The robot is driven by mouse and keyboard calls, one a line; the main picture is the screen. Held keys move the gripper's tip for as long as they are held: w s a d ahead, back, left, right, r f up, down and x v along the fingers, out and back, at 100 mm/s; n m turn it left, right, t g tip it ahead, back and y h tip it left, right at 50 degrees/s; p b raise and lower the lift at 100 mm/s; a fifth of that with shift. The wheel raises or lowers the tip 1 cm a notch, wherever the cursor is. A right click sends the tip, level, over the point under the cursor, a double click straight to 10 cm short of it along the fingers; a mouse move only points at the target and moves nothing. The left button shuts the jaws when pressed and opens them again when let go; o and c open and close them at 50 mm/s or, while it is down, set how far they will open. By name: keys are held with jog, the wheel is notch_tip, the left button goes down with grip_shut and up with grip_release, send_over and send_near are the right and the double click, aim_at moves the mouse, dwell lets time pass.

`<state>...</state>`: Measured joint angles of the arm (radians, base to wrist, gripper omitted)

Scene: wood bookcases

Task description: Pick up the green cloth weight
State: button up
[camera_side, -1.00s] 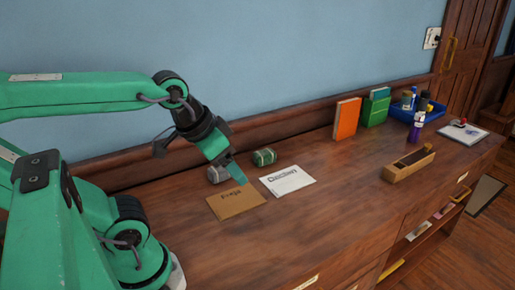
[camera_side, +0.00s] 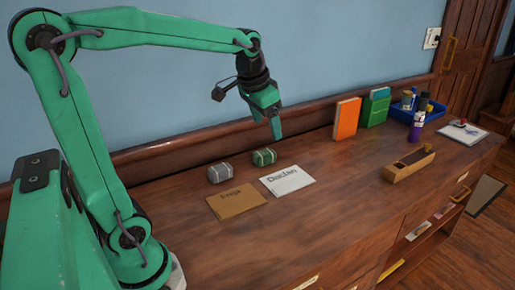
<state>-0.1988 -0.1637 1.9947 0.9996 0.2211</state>
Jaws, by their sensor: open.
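The green cloth weight (camera_side: 264,157) lies on the wooden bookcase top, just behind the white "Declan" card. It is a small rounded bundle with pale bands. A similar grey weight (camera_side: 221,173) lies to its left, behind the brown card. My gripper (camera_side: 277,128) is open and empty. It hangs in the air pointing down, above and a little to the right of the green weight, not touching it. The second finger is hard to make out from this side.
A white card (camera_side: 287,180) and a brown card (camera_side: 236,201) lie in front of the weights. An orange book (camera_side: 346,119), a green book (camera_side: 375,108) and a blue tray (camera_side: 432,109) stand at the right. A wooden box (camera_side: 408,165) sits near the front edge. The middle top is clear.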

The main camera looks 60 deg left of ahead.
jog(key=w+a+f+g, duration=0.1)
jog(key=w+a+f, duration=0.1)
jog(key=w+a, duration=0.4)
jog(key=g, duration=0.3)
send_over(264, 152)
jog(key=shift+h, duration=0.3)
jog(key=f, duration=1.6)
jog(key=shift+d+f, duration=0.1)
jog(key=shift+d, duration=0.25)
jog(key=shift+a+f+m, duration=0.3)
jog(key=shift+a+f, duration=0.1)
jog(key=shift+f, duration=1.35)
jog(key=shift+d+f, duration=0.1)
jog(key=shift+f, duration=2.5)
